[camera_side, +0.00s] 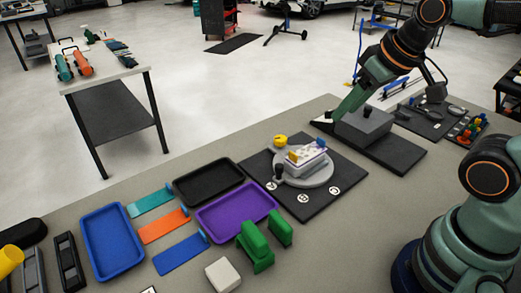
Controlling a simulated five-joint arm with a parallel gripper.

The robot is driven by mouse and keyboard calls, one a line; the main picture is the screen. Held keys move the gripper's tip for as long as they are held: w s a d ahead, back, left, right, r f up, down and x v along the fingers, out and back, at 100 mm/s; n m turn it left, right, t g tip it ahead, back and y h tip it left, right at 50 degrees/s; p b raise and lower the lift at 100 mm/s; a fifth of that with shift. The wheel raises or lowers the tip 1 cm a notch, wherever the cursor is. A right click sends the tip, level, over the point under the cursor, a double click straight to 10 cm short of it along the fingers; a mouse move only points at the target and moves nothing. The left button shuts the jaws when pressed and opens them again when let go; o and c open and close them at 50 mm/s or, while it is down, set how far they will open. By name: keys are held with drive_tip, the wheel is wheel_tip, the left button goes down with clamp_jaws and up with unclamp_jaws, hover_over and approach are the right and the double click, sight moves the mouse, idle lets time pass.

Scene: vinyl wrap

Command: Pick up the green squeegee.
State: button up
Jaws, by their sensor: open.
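Two bright green upright pieces stand on the grey table at front centre: a larger one with a stepped block shape (255,246) and a smaller slab (280,229) just right of it. I cannot tell for sure whether the green squeegee is one of them or both.
A purple tray (238,231) touches or nearly touches the green pieces on the left. A black mat (342,190) with a round stand (318,175) lies between them and my gripper. A white block (223,274), blue tray (112,270), and teal, orange and blue strips lie left.

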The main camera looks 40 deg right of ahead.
drive_tip(key=o, duration=0.8)
drive_tip(key=m+g, duration=0.6)
drive_tip(key=m, duration=1.3)
hover_over(281, 220)
wheel_tip(281, 220, down, 10)
drive_tip(key=shift+f, duration=6.05)
